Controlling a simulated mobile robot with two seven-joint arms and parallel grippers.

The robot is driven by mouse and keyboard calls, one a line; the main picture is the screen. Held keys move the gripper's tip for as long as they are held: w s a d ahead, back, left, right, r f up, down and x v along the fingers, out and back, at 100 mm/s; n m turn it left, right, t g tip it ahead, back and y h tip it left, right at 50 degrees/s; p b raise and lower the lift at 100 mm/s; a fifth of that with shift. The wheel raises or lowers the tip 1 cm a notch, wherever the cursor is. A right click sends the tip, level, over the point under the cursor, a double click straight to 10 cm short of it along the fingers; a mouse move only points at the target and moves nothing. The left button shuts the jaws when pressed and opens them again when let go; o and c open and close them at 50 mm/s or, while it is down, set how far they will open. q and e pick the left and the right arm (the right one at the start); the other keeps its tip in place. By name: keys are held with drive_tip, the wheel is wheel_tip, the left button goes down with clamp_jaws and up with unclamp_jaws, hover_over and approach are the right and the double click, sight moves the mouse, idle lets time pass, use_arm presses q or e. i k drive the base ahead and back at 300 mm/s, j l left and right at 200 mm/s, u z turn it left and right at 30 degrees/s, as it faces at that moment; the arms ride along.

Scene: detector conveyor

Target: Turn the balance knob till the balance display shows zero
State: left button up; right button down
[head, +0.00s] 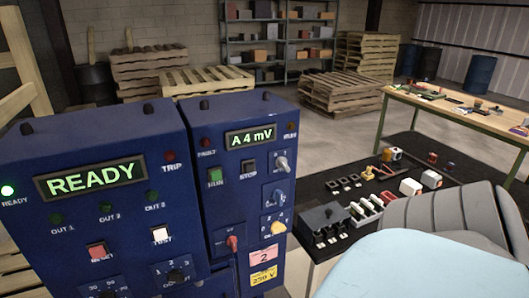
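The display (250,137) on the right blue panel reads "A 4 mV" in green. On that panel's right side are a grey knob (283,164), a second dial (278,196) below it and a yellow knob (278,228) lower still. A red knob (232,243) sits to the lower left. The knob labels are too small to read, so I cannot tell which one is the balance knob. Neither gripper shows in the head view.
The left blue cabinet (95,140) has a lit "READY" display (91,177). A black bench top (325,178) with several small parts stands to the right. A wooden table (480,115) with tools is further back. Pallets (340,92) and shelves stand behind.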

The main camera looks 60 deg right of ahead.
sight(277, 194)
drive_tip(key=z, duration=1.85)
